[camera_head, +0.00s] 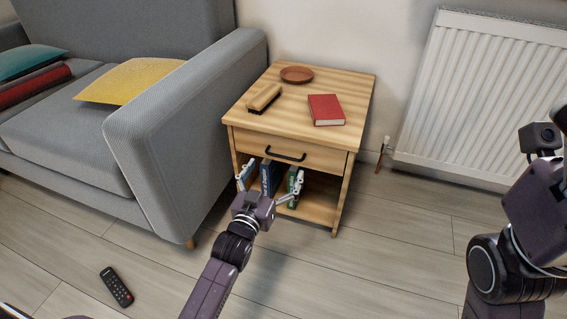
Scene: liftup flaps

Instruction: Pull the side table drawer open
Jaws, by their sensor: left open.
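The wooden side table (350,92) stands against the wall, right of the sofa. Its drawer (325,157) looks shut, with the front flush in the frame. A black bar handle (286,154) is at the middle of the drawer front. My left gripper (271,172) is open, its two fingers spread wide and pointing at the table. In the picture the fingertips lie just below the handle, over the open shelf. Nothing is between the fingers that I can see them hold; the gap to the handle in depth is hard to tell. My right arm shows at the right edge, its gripper out of view.
On the table top are a brush (264,98), a reddish dish (296,75) and a red book (326,110). Books (270,177) stand on the shelf below. The grey sofa (150,140) is close on the left, a radiator (480,95) right. A remote (116,286) lies on the floor.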

